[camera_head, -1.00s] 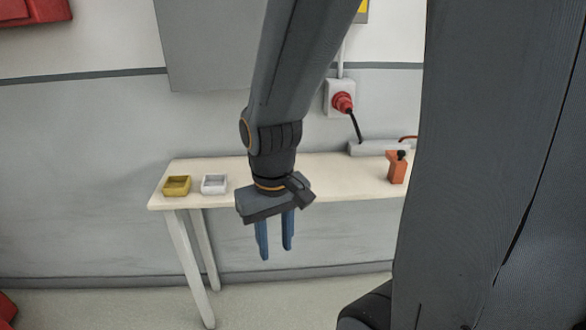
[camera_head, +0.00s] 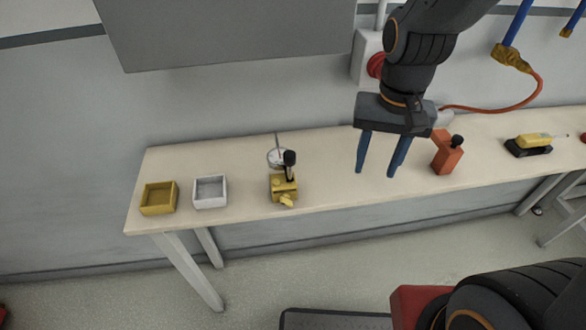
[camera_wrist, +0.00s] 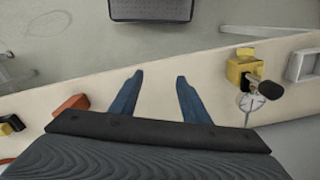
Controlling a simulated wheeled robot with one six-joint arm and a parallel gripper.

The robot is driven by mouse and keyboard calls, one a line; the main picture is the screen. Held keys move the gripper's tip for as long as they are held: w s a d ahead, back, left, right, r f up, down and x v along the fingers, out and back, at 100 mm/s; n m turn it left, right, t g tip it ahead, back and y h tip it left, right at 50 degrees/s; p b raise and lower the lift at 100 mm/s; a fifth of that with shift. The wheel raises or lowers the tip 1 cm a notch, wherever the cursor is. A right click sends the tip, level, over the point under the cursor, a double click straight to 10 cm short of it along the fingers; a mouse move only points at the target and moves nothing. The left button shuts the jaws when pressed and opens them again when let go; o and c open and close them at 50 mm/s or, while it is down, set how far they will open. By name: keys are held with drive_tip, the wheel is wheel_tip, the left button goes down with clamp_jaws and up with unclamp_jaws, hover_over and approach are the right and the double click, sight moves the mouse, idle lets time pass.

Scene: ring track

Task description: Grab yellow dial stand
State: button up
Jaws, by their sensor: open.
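The yellow dial stand (camera_head: 284,187) stands on the bench, with a black knob on top and a round white dial (camera_head: 275,157) behind it. In the wrist view the yellow dial stand (camera_wrist: 242,66) is at the right, and its dial (camera_wrist: 250,102) shows below the yellow block. My gripper (camera_head: 377,172) is open and empty, with blue fingers pointing down, to the right of the stand and apart from it. In the wrist view my gripper (camera_wrist: 159,76) has bare bench between its fingers.
A yellow tray (camera_head: 158,198) and a white tray (camera_head: 210,191) sit left of the stand on the pale bench (camera_head: 340,190). An orange object (camera_head: 447,153) with a black knob is right of my gripper. A yellow-and-black tool (camera_head: 530,144) lies farther right. A grey panel hangs behind.

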sight(289, 153)
drive_tip(key=a+r+m+p, duration=0.1)
drive_tip(key=a+r+p, duration=0.1)
drive_tip(key=a, duration=0.4)
drive_tip(key=a+r+m+p, duration=0.1)
drive_tip(key=a+r+p, duration=0.1)
drive_tip(key=a, duration=0.4)
drive_tip(key=a+r+m+p, duration=0.1)
drive_tip(key=a+r, duration=0.2)
drive_tip(key=a, duration=0.2)
drive_tip(key=shift+a+r+p, duration=0.3)
drive_tip(key=shift+a+p, duration=0.1)
drive_tip(key=shift+a+f+m, duration=0.1)
drive_tip(key=shift+a+m, duration=0.15)
drive_tip(key=shift+m, duration=0.05)
drive_tip(key=shift+s+f, duration=0.1)
drive_tip(key=shift+f, duration=0.25)
drive_tip(key=shift+w+d+f+p, duration=0.15)
drive_tip(key=shift+f+p, duration=0.4)
drive_tip(key=shift+f, duration=1.2)
drive_tip(key=shift+w+d+f+p, duration=0.15)
drive_tip(key=shift+f+p, duration=0.4)
drive_tip(key=shift+f, duration=1.15)
drive_tip(key=shift+s, duration=0.1)
clamp_jaws()
drive_tip(key=shift+r, duration=0.1)
